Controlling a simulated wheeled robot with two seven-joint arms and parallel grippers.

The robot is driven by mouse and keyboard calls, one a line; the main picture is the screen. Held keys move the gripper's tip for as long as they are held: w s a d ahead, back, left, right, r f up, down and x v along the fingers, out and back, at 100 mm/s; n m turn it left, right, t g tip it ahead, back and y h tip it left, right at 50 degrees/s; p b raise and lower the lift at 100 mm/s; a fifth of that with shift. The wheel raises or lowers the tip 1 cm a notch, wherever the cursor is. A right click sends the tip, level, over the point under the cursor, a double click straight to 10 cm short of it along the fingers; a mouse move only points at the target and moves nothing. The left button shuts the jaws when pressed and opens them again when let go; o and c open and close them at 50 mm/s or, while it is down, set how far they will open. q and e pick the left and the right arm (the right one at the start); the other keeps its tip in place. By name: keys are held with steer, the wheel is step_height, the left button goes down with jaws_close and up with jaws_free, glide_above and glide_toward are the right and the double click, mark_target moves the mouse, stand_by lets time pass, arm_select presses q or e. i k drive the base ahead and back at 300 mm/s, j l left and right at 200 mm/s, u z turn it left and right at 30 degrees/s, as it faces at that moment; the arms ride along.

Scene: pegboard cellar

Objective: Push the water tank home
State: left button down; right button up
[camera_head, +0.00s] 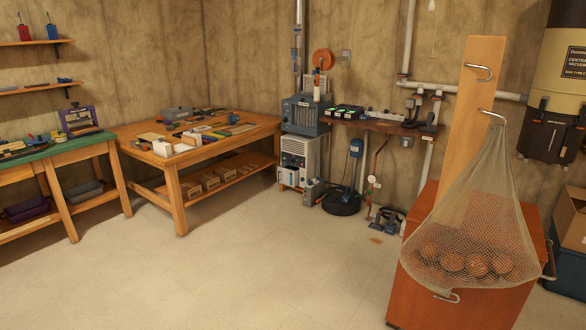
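A white, boxy appliance (299,152) with a dark grille on its front stands on the floor against the back wall, right of the wooden workbench. At its lower front is a pale, bucket-like part (289,178) that looks like the water tank. It is small in the view, and I cannot tell how far it sticks out. A grey-blue metal box (304,116) sits above the appliance. Neither of my grippers shows in the view.
A wooden workbench (160,158) with tools stands left of the appliance. A round black device (341,202) sits on the floor to its right. The floor (260,270) between is clear.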

mark_target(288, 175)
steer(key=i, duration=6.05)
